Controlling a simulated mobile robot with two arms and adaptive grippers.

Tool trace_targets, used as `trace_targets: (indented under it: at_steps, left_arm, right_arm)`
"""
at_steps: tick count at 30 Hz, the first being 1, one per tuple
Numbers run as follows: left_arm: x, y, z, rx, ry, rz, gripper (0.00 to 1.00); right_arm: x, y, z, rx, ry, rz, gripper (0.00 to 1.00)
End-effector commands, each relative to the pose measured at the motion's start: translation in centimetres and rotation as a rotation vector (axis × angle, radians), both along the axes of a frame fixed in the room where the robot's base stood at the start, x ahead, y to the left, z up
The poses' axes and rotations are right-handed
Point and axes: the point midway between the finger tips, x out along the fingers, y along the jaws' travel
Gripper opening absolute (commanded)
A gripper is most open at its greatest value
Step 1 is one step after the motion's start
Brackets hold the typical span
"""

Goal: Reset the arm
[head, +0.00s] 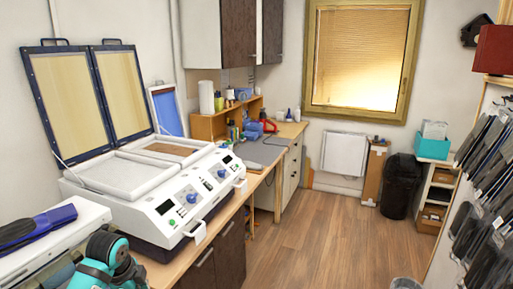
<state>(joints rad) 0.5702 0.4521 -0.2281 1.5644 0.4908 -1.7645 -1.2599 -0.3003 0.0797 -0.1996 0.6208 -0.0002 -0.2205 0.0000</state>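Neither of my grippers shows in the head view, and no clear part of either arm is visible. Whether they are open or shut, or hold anything, cannot be seen. A white forming machine (165,222) with two control panels stands on the wooden counter at the left. Its two framed lids (70,105) are raised, and its two beds (135,174) are exposed.
A teal and black device (108,262) and a blue item on a white machine (35,226) are at lower left. The wooden floor (300,240) is open in the middle. A black bin (400,186) and hanging dark sheets (485,185) are at right.

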Motion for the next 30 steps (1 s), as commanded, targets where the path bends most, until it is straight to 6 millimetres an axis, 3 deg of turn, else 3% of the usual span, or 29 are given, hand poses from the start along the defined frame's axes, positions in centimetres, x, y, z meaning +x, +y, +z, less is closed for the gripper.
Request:
trace_targets:
  at_steps: [1,3,6,9,15,30]
  left_arm:
    - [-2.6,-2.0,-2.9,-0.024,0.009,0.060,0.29]
    - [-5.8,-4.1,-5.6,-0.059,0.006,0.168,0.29]
    - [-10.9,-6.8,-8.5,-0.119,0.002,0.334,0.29]
    - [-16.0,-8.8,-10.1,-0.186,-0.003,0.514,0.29]
    - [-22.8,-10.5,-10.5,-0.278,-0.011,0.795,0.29]
    - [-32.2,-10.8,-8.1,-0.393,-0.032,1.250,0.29]
  right_arm:
    - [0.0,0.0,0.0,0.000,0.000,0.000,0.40]
    - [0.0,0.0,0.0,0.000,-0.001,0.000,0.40]
    - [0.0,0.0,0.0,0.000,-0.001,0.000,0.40]
    - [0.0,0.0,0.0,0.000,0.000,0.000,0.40]
    - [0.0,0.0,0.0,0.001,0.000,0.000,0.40]
    - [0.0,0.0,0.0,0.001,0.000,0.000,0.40]
